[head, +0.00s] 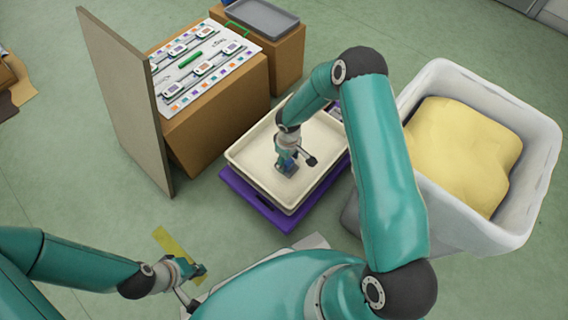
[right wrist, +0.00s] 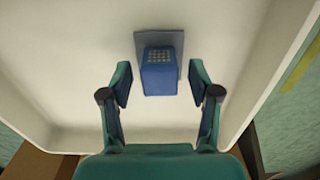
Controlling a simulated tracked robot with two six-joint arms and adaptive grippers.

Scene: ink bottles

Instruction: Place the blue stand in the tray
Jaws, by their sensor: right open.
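The blue stand (right wrist: 161,80) is a blue block with a grid of yellowish marks on top and a flat grey plate. It appears to rest on the floor of the cream tray (head: 247,150), and the tray also fills much of the right wrist view (right wrist: 60,70). My right gripper (right wrist: 160,92) is open, with one finger on each side of the block and visible gaps between. In the head view the right gripper (head: 296,158) is low over the tray and partly covers the stand. My left gripper (head: 200,271) is at the lower left, away from the tray; its jaws are too small to read.
The tray sits on a purple base (head: 240,190). A white bin (head: 535,150) with a yellow heap (head: 460,150) stands right. A cardboard box (head: 225,110) bearing a white board with devices, and an upright panel (head: 125,100), stand left. A yellow strip (head: 172,243) is near my left gripper.

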